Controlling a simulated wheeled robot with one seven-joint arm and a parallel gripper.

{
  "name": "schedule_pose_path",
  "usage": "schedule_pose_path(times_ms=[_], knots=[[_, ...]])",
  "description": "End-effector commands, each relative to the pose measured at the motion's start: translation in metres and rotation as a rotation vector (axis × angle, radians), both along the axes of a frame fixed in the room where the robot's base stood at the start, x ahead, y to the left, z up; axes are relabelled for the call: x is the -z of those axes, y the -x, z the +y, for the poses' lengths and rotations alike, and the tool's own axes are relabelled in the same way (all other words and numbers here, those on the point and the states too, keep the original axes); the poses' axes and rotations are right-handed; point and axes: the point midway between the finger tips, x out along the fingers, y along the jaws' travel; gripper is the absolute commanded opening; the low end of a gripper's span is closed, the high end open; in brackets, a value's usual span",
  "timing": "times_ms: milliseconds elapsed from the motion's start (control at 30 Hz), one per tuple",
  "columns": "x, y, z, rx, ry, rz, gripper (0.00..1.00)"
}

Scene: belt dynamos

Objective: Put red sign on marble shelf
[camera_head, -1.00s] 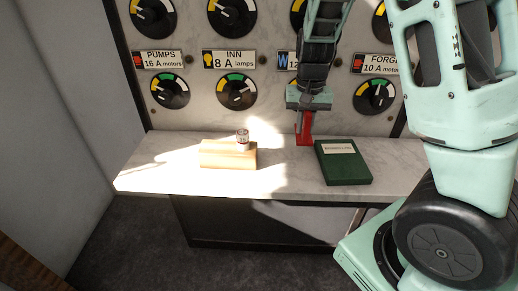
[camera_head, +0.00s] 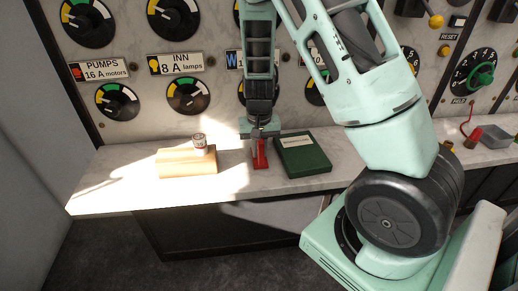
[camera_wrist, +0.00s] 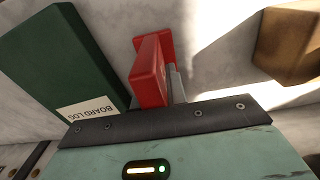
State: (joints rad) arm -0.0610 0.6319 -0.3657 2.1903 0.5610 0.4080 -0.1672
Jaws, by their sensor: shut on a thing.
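The red sign (camera_head: 260,156) is upright in my gripper (camera_head: 258,138), between the wooden block and the green book. Its lower end shows against the marble shelf (camera_head: 118,178); whether it touches the top, I cannot tell. In the wrist view the red sign (camera_wrist: 150,75) sticks out past the gripper's edge, with a grey finger (camera_wrist: 177,84) beside it. The gripper is shut on it. The sign's face is not readable.
A green book (camera_head: 303,158) labelled "BOARD LOG" lies close to the right of the sign. A pale wooden block (camera_head: 187,162) and a small can (camera_head: 199,142) are to the left. The dial panel (camera_head: 140,75) rises behind. The shelf's left end is clear.

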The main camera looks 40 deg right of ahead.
Motion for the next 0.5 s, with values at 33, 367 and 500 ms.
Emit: schedule_pose_path(times_ms=[33, 367, 500], knots=[[0.0, -0.0001, 0.0, 0.0, 0.0, 0.0, 0.0], [0.0025, 0.0, 0.0002, 0.0, 0.0, 0.0, 0.36], [0.0022, 0.0, 0.0002, 0.0, 0.0, 0.0, 0.36]])
